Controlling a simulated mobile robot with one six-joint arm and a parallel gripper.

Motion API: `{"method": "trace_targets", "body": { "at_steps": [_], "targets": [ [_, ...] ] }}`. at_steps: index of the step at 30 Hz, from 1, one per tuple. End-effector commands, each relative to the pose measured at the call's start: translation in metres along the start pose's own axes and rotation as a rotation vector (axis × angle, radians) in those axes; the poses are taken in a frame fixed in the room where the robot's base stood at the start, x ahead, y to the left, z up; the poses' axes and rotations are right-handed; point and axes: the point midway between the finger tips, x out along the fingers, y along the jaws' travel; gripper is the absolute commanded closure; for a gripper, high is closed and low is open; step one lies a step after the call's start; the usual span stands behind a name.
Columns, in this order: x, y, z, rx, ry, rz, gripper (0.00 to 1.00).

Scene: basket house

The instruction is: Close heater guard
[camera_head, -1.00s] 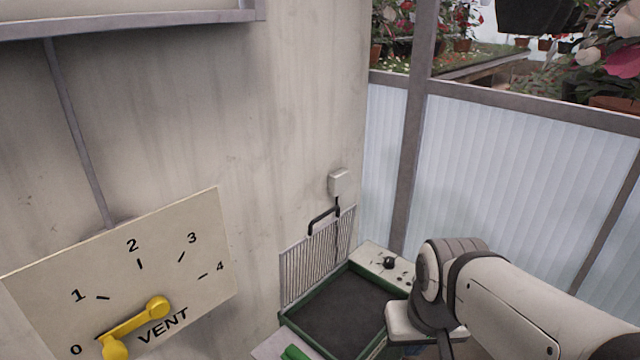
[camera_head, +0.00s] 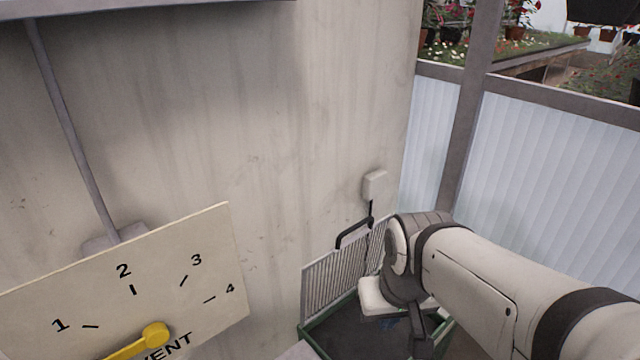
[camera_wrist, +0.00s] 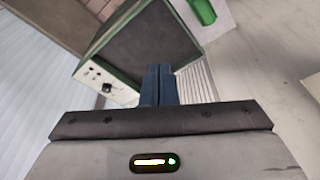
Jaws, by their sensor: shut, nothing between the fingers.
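The heater guard (camera_head: 333,277), a pale barred grille, stands raised at the wall side of the green-rimmed heater (camera_head: 312,334). Its black bent handle (camera_head: 352,236) is at the top. In the wrist view the guard (camera_wrist: 197,84) is partly hidden behind my gripper, and the heater (camera_wrist: 140,45) shows its dark top. My gripper (camera_wrist: 159,72) is shut and empty, with its dark blue fingers seen over the edge between heater and guard. In the head view my wrist covers the guard's right part and much of the heater; contact cannot be told.
A vent panel (camera_head: 215,260) with numbers and a yellow lever (camera_head: 140,343) is on the left. A small white box (camera_head: 375,186) is on the wall above the guard. A green object (camera_wrist: 203,10) lies beside the heater. A translucent panel wall (camera_head: 560,170) stands at right.

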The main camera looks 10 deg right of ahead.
Motion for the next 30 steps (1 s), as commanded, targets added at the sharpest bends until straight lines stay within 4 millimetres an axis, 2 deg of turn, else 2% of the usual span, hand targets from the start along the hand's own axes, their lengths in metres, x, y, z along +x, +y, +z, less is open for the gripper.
{"method": "trace_targets", "body": {
  "at_steps": [8, 11, 14, 19, 24, 27, 30],
  "targets": [
    [-0.001, 0.000, -0.002, -0.002, 0.000, -0.001, 1.00],
    [-0.007, -0.001, -0.015, -0.023, -0.002, -0.005, 1.00],
    [-0.019, -0.008, -0.047, -0.084, -0.009, -0.018, 1.00],
    [-0.039, -0.013, -0.133, -0.237, -0.018, -0.052, 1.00],
    [-0.042, -0.017, -0.216, -0.398, -0.018, -0.089, 1.00],
    [-0.038, -0.018, -0.252, -0.474, -0.015, -0.108, 1.00],
    [-0.034, -0.020, -0.278, -0.530, -0.010, -0.120, 1.00]
  ]
}}
